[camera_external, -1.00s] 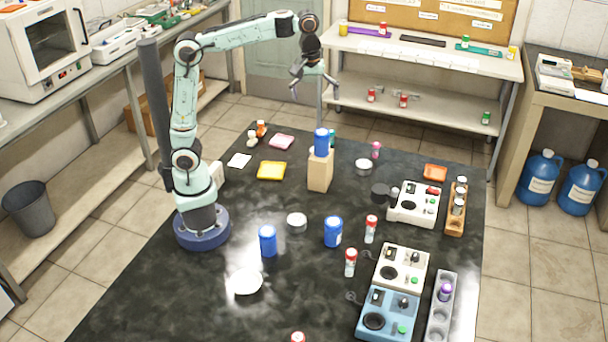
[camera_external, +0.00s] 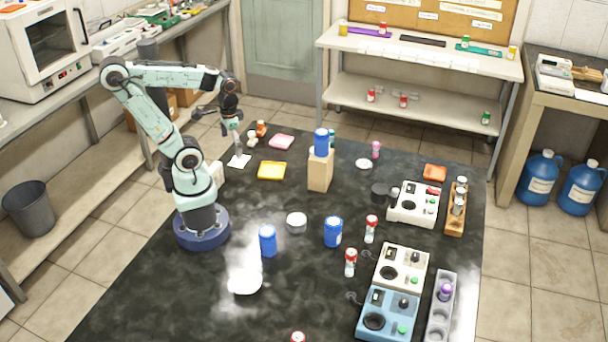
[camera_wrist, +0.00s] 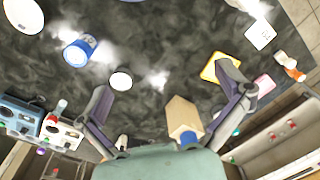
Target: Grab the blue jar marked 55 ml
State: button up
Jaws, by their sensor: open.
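Three blue jars show in the outside view. One jar (camera_external: 268,241) stands at the front left, another jar (camera_external: 333,232) stands to its right, and a third jar (camera_external: 321,142) is on top of a wooden block (camera_external: 320,172). Their volume markings are too small to read. My gripper (camera_external: 222,136) is open and empty, high at the left, away from all three jars. In the wrist view its fingers (camera_wrist: 166,78) are spread wide. A blue jar (camera_wrist: 79,50) shows there at upper left; the block (camera_wrist: 182,114) lies below centre, its blue top partly hidden by my gripper.
A yellow tray (camera_external: 271,171), a pink tray (camera_external: 282,142) and a white square (camera_external: 239,161) lie near my gripper. A white round dish (camera_external: 297,221) sits between the two front jars. Red-capped vials (camera_external: 371,229) and bench devices (camera_external: 403,268) fill the right side.

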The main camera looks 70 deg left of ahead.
jog(key=c, duration=0.3)
